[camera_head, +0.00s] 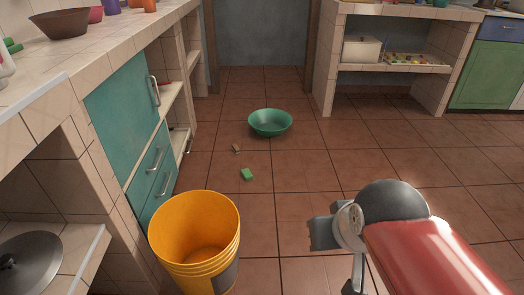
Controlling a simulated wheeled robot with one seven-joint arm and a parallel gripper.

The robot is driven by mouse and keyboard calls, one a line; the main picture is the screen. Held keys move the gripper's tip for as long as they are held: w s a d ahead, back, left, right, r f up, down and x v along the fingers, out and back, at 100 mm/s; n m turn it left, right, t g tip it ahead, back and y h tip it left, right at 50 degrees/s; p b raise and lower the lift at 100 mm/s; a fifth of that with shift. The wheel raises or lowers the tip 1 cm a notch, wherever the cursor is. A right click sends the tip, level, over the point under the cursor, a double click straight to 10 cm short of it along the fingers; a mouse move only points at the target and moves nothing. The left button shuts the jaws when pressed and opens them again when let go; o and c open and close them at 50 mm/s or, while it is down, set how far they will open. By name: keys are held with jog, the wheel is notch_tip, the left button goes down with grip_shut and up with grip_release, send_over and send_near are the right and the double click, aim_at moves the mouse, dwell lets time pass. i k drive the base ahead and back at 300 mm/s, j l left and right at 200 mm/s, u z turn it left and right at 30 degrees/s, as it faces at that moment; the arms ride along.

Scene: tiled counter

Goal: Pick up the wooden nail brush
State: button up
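A small brown block (236,148) lies on the tiled floor in the head view, between the green basin and the teal drawers. It looks like the wooden nail brush, but it is too small for me to see bristles. My gripper (340,250) is at the lower right, in front of my red arm, nearer the camera and well apart from the brown block. Its fingertips do not show clearly, so I cannot tell whether it is open or shut.
A green sponge-like block (247,174) lies near the brown one. A green basin (270,123) stands behind them, and a yellow bucket (195,238) in front. A tiled counter (110,45) with teal drawers runs along the left. The floor to the right is clear.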

aim_at(237, 150)
jog(key=i+l+u, duration=0.4)
jog(key=i, duration=0.15)
jog(key=i+l, duration=0.35)
jog(key=i, duration=0.25)
jog(key=i+l+u, duration=0.1)
jog(key=i+l, duration=0.25)
jog(key=i, duration=0.25)
jog(key=i+l, duration=0.35)
jog(key=i, duration=0.25)
jog(key=i+l+u, duration=0.1)
jog(key=i+l, duration=0.3)
jog(key=i, duration=0.2)
jog(key=i+l, duration=0.45)
jog(key=i+u, duration=0.05)
jog(key=i, duration=0.05)
